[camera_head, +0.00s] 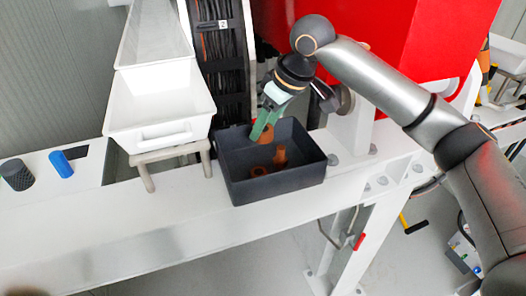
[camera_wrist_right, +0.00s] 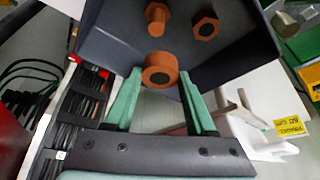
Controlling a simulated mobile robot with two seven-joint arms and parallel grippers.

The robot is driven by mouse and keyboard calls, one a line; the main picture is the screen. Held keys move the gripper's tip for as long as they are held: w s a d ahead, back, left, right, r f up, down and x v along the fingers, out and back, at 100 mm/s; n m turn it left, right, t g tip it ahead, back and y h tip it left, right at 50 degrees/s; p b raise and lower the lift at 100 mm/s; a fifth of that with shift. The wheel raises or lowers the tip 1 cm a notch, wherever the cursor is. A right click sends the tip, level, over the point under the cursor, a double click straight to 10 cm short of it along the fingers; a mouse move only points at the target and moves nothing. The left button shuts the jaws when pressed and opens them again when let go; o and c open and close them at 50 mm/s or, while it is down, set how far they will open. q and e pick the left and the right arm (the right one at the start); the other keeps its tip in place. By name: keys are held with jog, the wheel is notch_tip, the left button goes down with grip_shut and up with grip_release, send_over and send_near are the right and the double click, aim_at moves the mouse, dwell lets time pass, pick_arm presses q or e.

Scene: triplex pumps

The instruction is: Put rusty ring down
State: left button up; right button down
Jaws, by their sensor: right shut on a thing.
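My right gripper (camera_head: 262,130), with green fingers, reaches down over the back of a dark bin (camera_head: 280,190). It is shut on the rusty ring (camera_head: 266,133), an orange-brown ring with a dark centre. The wrist view shows the ring (camera_wrist_right: 160,70) between the two green fingertips (camera_wrist_right: 160,82), with the dark bin (camera_wrist_right: 110,38) beyond it. The ring is near the bin's rear wall; its exact height above the floor is hard to tell. My left gripper is not in view.
A rusty bolt (camera_head: 280,155) and a rusty nut (camera_head: 258,171) are inside the bin. A white tray (camera_head: 160,110) on a stand is to its left. Blue (camera_head: 61,164) and black (camera_head: 17,174) cylinders are farther left. A red machine housing (camera_head: 390,35) stands behind.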

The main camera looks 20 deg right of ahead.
aim_at(269, 141)
notch_tip(269, 141, down, 6)
jog(key=shift+f, duration=0.1)
jog(key=shift+c, duration=1.1)
grip_release()
jog(key=v, duration=1.2)
jog(key=shift+d, duration=0.1)
